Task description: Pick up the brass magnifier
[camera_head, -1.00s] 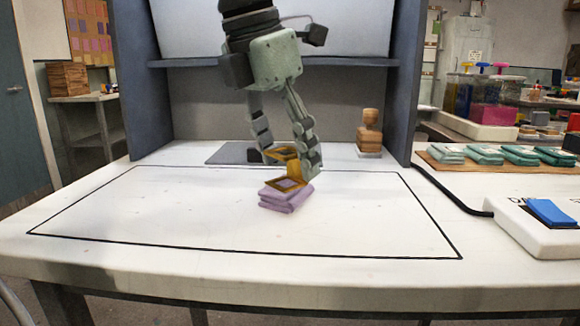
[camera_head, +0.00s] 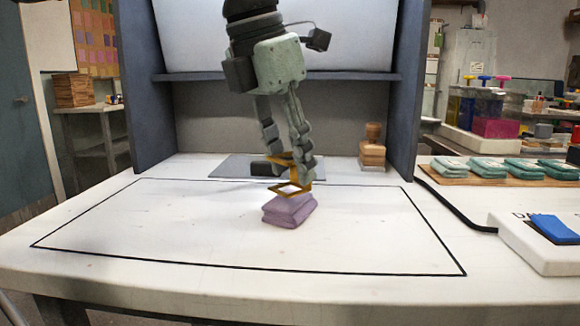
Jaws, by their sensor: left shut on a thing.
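The brass magnifier (camera_head: 307,186) is a folding-type frame with a square base and a smaller upper plate. It shows between the fingers of my left gripper (camera_head: 287,168), which is shut on it. The magnifier is just above a folded purple cloth stack (camera_head: 289,210), and a light gap shows through its base frame. The fingers hide part of its upright. My right gripper is not in the head view.
A black outline (camera_head: 250,270) marks the white table. Behind stand a grey mat (camera_head: 230,167) with a dark block and a wooden stamp (camera_head: 373,145). Teal cloth stacks (camera_head: 490,167) and a blue cloth (camera_head: 553,229) lie at right. The outlined area's left is clear.

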